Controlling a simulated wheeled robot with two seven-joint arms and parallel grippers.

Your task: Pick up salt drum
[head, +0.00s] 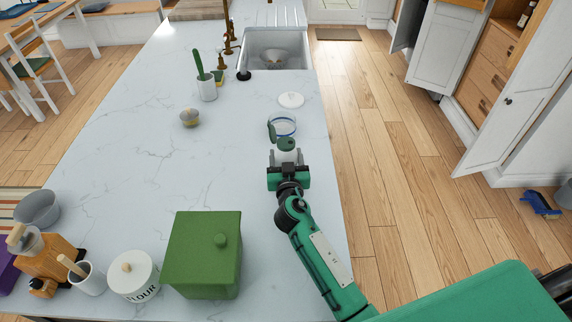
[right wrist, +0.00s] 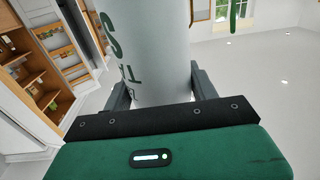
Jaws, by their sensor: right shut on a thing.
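The salt drum (head: 287,144) is a pale, near-white cylinder with a green top, seen in the head view at the right part of the counter. In the right wrist view the drum (right wrist: 150,50) fills the middle, with large dark green letters down its left side. My right gripper (head: 286,157) is shut on the drum, one finger on each side of it. The drum looks upright between the fingers. Its base is hidden by the gripper, so I cannot tell whether it touches the counter. My left gripper is not in view.
On the marble counter (head: 130,150), a glass bowl (head: 283,127) and a white lid (head: 291,100) stand just beyond the drum. A green box (head: 203,255) and a flour jar (head: 133,275) are at the near left. A sink (head: 275,50) is at the back.

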